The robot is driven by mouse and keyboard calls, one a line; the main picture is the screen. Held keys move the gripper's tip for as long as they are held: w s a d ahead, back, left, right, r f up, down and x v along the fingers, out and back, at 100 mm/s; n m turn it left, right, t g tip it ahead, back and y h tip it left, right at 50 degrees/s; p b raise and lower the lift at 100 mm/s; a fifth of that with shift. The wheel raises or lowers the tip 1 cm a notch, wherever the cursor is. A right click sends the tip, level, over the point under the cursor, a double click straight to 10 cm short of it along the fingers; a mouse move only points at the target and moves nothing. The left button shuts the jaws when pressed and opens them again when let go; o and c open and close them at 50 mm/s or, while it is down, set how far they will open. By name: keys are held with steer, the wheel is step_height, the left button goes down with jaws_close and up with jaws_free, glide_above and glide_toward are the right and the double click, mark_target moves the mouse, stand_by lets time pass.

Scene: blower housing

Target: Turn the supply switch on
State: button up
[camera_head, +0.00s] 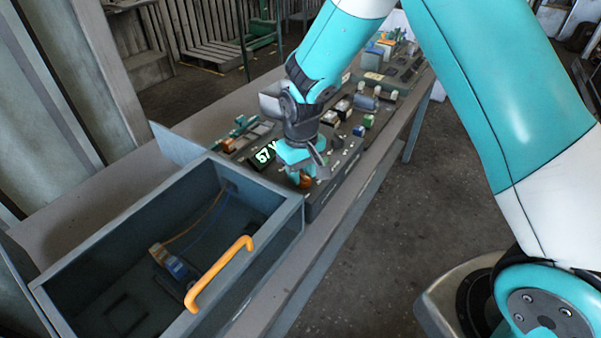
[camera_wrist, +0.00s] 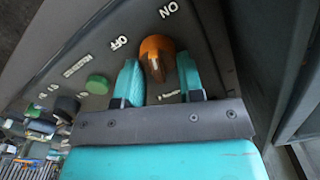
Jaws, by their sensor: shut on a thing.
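The supply switch (camera_wrist: 157,55) is an orange rotary knob on a dark panel (camera_wrist: 95,50). In the wrist view it sits between the two teal fingers of my gripper (camera_wrist: 160,84), which is shut on it. White ON lettering (camera_wrist: 168,10) is above the knob and OFF lettering (camera_wrist: 119,43) is to its left. I cannot tell for certain which mark the knob points at. In the head view my gripper (camera_head: 302,166) reaches down over the panel's near end, and the orange knob (camera_head: 305,181) shows just below the fingers.
A lit display (camera_head: 266,156) and a green button (camera_wrist: 97,84) are close to the knob. An open grey housing (camera_head: 120,235) with an orange handle (camera_head: 220,272) and wired parts inside stands at the left. More controls (camera_head: 360,110) line the panel farther along the bench.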

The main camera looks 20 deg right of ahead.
steer(key=shift+w+d+r+m, duration=0.1)
steer(key=shift+d+m, duration=0.05)
steer(key=shift+m, duration=1)
steer(key=shift+d+m, duration=0.1)
steer(key=shift+m, duration=1.05)
steer(key=o, duration=0.9)
step_height(320, 180, up, 17)
steer(key=b, duration=0.3)
steer(key=shift+r, duration=0.2)
